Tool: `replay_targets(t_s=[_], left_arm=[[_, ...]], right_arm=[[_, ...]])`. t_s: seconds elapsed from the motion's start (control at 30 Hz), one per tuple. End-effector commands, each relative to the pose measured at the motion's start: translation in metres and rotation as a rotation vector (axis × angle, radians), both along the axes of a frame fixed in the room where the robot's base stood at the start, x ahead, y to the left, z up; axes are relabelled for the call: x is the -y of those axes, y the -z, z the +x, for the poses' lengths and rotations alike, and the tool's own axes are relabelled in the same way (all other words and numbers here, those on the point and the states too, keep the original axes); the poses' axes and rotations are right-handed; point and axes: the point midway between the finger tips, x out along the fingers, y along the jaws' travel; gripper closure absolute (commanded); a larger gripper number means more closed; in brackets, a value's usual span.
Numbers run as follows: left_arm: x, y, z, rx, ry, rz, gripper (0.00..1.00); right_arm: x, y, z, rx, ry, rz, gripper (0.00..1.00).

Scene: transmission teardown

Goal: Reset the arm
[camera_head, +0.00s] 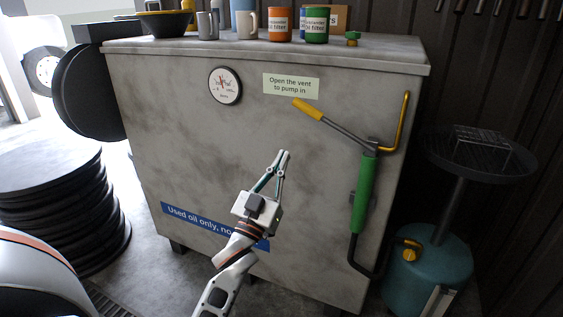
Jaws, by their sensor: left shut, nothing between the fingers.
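My left gripper (284,156) is shut and empty. It points up in front of the lower middle of a large grey tank (170,110). Its white and dark arm comes in from the bottom of the picture. The tank's front has a round gauge (225,86) and a light green label reading "Open the vent to pump in" (291,86). A hand pump with a green body (363,192) and a yellow handle (308,109) is at the tank's right, apart from the gripper. My right gripper is not in view.
Mugs (247,24), an orange oil filter tin (279,25), a green oil filter tin (317,26) and a dark funnel or bowl (165,22) stand on the tank top. A teal drain container (428,276) stands right. Stacked dark discs (50,200) stand left.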

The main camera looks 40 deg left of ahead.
Motion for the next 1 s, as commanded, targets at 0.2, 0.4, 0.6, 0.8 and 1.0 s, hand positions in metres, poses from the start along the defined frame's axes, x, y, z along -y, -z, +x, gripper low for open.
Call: replay_targets(t_s=[0.2,0.4,0.6,0.8,1.0], left_arm=[[0.0,0.0,0.0,0.0,0.0,0.0,1.0],[0.0,0.0,0.0,0.0,0.0,0.0,1.0],[0.013,0.003,-0.008,-0.058,0.019,0.004,1.0],[0.054,0.046,-0.037,-0.267,0.081,0.015,1.0],[0.105,0.122,-0.096,-0.543,0.165,0.033,1.0]], right_arm=[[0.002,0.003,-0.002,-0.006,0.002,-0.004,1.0],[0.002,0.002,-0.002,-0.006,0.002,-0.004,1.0],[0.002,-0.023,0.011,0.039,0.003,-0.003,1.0],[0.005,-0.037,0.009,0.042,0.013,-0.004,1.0],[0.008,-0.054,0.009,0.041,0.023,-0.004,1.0]])
